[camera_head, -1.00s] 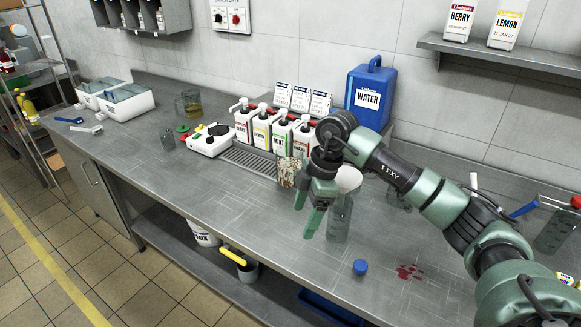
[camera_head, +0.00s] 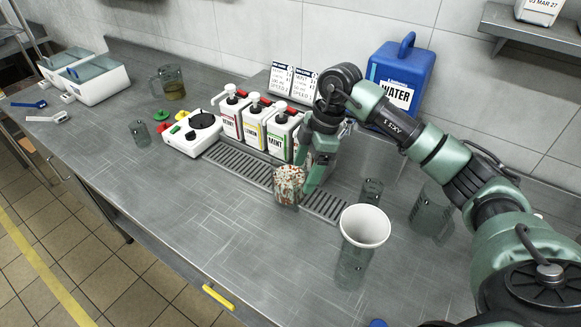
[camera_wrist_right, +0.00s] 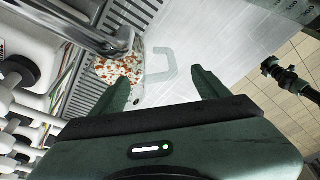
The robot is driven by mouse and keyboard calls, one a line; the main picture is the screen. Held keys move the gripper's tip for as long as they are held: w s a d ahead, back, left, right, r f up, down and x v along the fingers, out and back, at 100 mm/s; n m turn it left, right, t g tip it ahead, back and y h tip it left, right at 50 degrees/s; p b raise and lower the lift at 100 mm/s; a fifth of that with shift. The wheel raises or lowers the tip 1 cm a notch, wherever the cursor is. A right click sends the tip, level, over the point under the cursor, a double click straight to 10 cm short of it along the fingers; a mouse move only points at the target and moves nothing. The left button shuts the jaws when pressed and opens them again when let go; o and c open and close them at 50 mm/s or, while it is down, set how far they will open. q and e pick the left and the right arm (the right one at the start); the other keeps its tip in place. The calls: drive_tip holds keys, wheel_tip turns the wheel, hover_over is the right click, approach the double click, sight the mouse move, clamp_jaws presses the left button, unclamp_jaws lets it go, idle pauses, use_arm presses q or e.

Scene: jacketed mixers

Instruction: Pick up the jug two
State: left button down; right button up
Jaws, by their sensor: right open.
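A clear jug (camera_head: 289,185) with orange-and-white speckled contents stands on the counter at the front edge of the drip grate. In the right wrist view, the jug (camera_wrist_right: 118,70) shows its clear handle (camera_wrist_right: 165,62) in the space between the fingers. My right gripper (camera_head: 315,178) is open just right of this jug, pointing down; its fingers (camera_wrist_right: 160,88) also show open in the wrist view. I cannot tell if they touch the handle. No label tells which is jug two. My left gripper is out of view.
Pump bottles (camera_head: 254,124) stand behind the drip grate (camera_head: 238,163), beside a blue water container (camera_head: 402,75). The front left counter is clear.

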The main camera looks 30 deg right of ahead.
sight(295, 190)
drive_tip(key=p+x, duration=0.1)
drive_tip(key=x, duration=0.3)
drive_tip(key=p+x, duration=0.1)
drive_tip(key=x, duration=0.2)
drive_tip(key=shift+a+p, duration=0.3)
drive_tip(key=shift+p, duration=0.05)
drive_tip(key=shift+f, duration=0.15)
drive_tip(key=c, duration=1.5)
clamp_jaws()
